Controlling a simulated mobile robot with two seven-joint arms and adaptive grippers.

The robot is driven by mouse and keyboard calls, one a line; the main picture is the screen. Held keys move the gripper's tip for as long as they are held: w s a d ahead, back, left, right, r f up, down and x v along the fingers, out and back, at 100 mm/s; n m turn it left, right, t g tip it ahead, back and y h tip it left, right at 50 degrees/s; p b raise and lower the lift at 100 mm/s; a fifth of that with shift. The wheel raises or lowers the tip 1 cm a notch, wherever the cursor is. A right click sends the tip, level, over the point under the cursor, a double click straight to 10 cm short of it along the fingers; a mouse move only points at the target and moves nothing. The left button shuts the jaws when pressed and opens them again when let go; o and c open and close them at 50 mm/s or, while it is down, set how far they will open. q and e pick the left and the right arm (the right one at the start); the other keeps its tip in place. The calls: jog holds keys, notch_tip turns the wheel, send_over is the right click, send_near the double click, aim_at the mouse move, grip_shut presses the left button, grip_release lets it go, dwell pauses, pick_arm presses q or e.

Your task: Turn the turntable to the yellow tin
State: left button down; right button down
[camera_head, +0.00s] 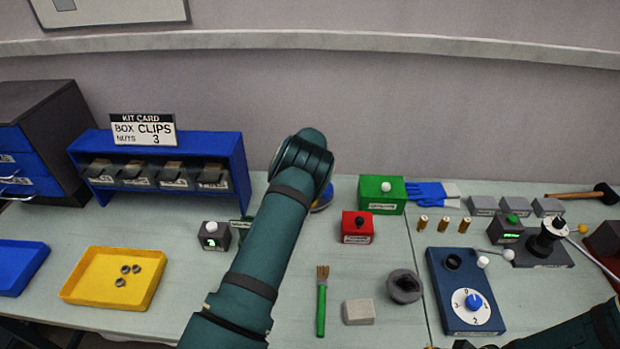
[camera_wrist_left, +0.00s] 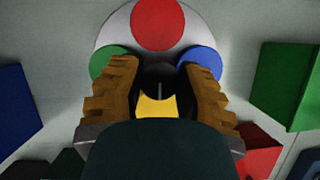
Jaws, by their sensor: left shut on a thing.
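The turntable (camera_wrist_left: 205,30) is a white disc in the left wrist view. It carries a red tin (camera_wrist_left: 157,22) at the top, a green tin (camera_wrist_left: 108,62) at left, a blue tin (camera_wrist_left: 203,62) at right and a yellow tin (camera_wrist_left: 155,107) on the side nearest my wrist, partly covered. My left gripper (camera_wrist_left: 158,78) is shut on the dark centre knob (camera_wrist_left: 160,82), a ribbed finger on each side. In the head view my left arm hides most of the turntable; a bit of the blue tin (camera_head: 325,197) shows. My right arm enters at bottom right, its gripper mostly cut off.
A green box (camera_head: 381,196) and red box (camera_head: 357,228) stand right of the turntable. The blue bin rack (camera_head: 240,165) is to its left, with a small black button box (camera_head: 214,236) in front. A brush (camera_head: 321,305), grey block (camera_head: 359,312) and yellow tray (camera_head: 88,291) lie nearer.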

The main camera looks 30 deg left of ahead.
pick_arm(q)
jog(key=shift+d, duration=0.1)
jog(key=c, duration=0.6)
grip_release()
jog(key=shift+w+f, duration=0.1)
jog(key=shift+o, duration=0.2)
jog(key=v, duration=1.2)
